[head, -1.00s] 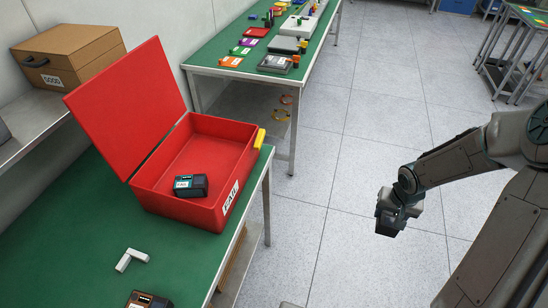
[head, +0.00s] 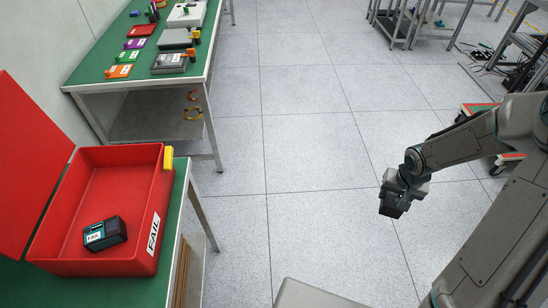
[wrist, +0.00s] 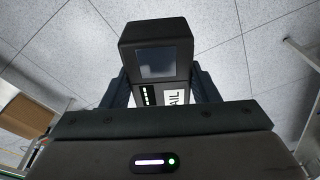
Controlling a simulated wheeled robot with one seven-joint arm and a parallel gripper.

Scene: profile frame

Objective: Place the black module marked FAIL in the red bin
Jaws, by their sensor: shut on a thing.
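My gripper (head: 404,186) is at the right of the head view, with the tiled floor behind it. It is shut on a black module (wrist: 158,50). In the wrist view the module has a small dark screen and a white label showing "AIL", with the rest hidden. The red bin (head: 130,266) stands open on the green bench at the left, with a FAIL label on its side and its lid tilted back. Another black module (head: 105,233) with a white label reading FAIL lies inside it. My gripper is well to the right of the bin and apart from it.
A yellow block-like part (head: 168,158) sits at the bin's far right corner. A second green table (head: 122,57) behind holds coloured blocks and grey trays. Metal stands are at the upper right. Open floor (head: 310,150) lies between the benches and my arm.

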